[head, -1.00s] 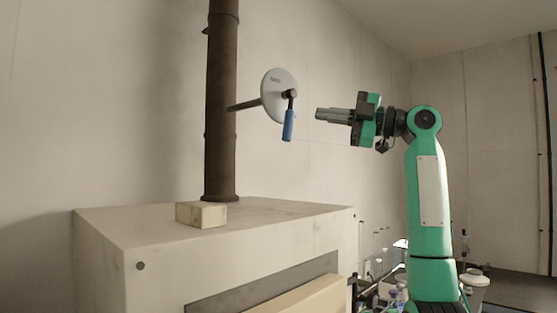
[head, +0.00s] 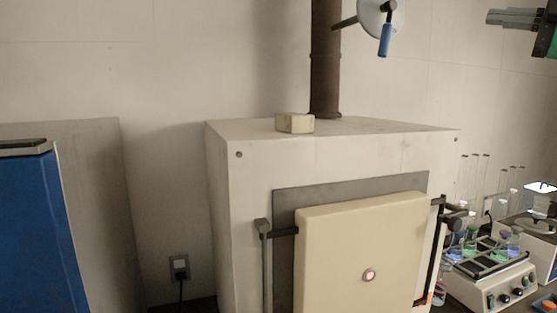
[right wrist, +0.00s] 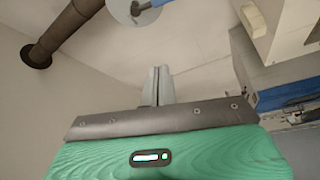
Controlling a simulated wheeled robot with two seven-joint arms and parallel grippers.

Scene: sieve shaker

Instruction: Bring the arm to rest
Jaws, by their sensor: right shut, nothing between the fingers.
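My right gripper (head: 514,18) is at the top right of the head view, pointing left, shut and empty. In the right wrist view its fingers (right wrist: 157,84) stand together above the green housing, with nothing between them. The green arm behind it is mostly out of frame in the head view. The gripper is to the right of a round grey disc (head: 370,18) with a blue handle (head: 385,41), apart from it. The disc also shows at the top of the right wrist view (right wrist: 124,10). My left gripper is not in view.
A pale furnace (head: 340,135) with a closed cream door (head: 345,250) fills the middle. A small block (head: 295,123) lies on top beside a dark pipe (head: 326,75). A blue cabinet (head: 38,230) stands left. A shaker with coloured flasks (head: 490,270) stands lower right.

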